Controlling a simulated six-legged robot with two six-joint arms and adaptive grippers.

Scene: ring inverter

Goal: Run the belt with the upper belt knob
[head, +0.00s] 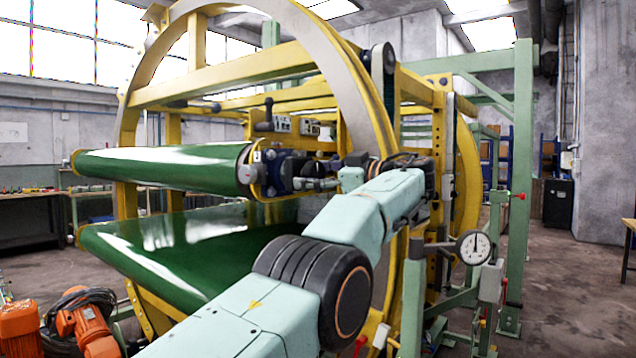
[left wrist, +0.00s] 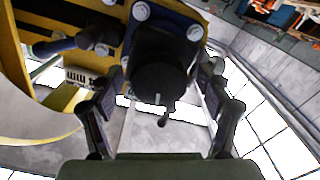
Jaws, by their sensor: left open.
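The upper green belt (head: 165,165) runs across the big yellow ring frame, above a wider lower green belt (head: 180,245). A dark blue drive unit (head: 280,170) sits at the upper belt's right end. In the left wrist view a black round knob (left wrist: 160,85) with a small peg stands out from a dark blue bolted plate (left wrist: 172,22). My left gripper (head: 318,184) is at the drive unit in the head view. In the left wrist view its open fingers (left wrist: 161,88) stand either side of the knob, with gaps showing. My right gripper is out of view.
A steel ring with yellow beams (head: 350,85) surrounds the belts. A dark crank handle (head: 267,116) is above the drive unit. A dial gauge (head: 474,247) stands right of my arm. Orange motors (head: 85,325) lie at lower left. The floor at right (head: 565,300) is clear.

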